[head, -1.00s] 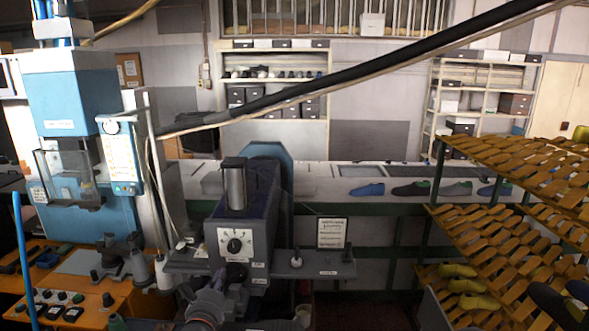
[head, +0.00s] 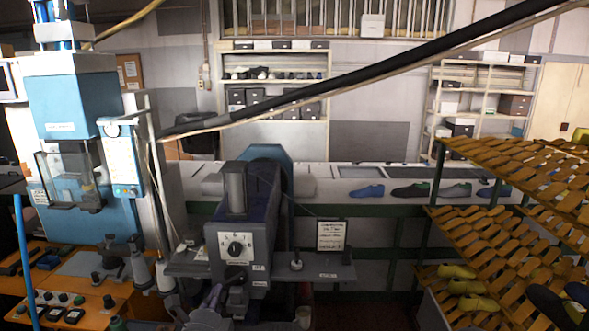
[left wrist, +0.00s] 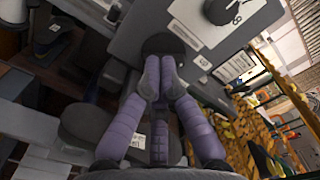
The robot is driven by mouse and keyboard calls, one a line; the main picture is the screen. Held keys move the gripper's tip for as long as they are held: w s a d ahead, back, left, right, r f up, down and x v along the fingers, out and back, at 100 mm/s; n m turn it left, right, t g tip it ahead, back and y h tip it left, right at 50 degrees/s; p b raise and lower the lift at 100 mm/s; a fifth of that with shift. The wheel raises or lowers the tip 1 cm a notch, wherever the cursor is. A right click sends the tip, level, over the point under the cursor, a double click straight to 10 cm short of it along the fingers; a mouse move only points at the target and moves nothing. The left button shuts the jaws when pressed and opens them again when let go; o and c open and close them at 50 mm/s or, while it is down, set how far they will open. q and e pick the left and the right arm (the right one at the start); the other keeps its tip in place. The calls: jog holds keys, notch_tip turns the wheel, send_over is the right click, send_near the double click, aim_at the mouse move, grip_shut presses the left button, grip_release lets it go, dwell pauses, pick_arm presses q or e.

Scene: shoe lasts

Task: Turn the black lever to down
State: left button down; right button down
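The grey machine (head: 254,210) stands at the centre of the head view. A dark rounded part, seemingly the black lever (head: 237,294), sits on its front below the dial plate and a small white label. In the left wrist view a dark round part (left wrist: 162,43) lies just beyond my fingertips. My left gripper (head: 216,293) is just left of the lever part in the head view. Its purple fingers (left wrist: 159,84) come together at the tips, with nothing clearly seen between them. The fingers hide part of the area behind. My right gripper is not in view.
A white dial plate with a black knob (head: 235,248) is just above the lever part. Grey side shelves (head: 324,270) with small knobs flank the machine. An orange control bench (head: 75,308) is at left, a rack of wooden slats (head: 490,250) at right.

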aim_at(224, 297)
pick_arm(q)
jog(key=w+f+n+p, duration=0.1)
jog(key=f+n+p, duration=0.1)
jog(key=n+p, duration=0.1)
jog(key=w+f+n+p, duration=0.1)
jog(key=f+n+p, duration=0.1)
jog(key=n, duration=0.2)
jog(key=w+f+n+p, duration=0.1)
jog(key=f+n+p, duration=0.1)
jog(key=n+p, duration=0.1)
jog(key=shift+f+n+p, duration=0.15)
jog(key=shift+n+p, duration=0.15)
jog(key=shift+w+f+b, duration=0.15)
jog(key=shift+w+b, duration=0.3)
jog(key=shift+b, duration=0.15)
jog(key=shift+w+b, duration=0.65)
jog(key=shift+w, duration=0.3)
jog(key=shift+d+r, duration=0.2)
jog(key=shift+r, duration=0.15)
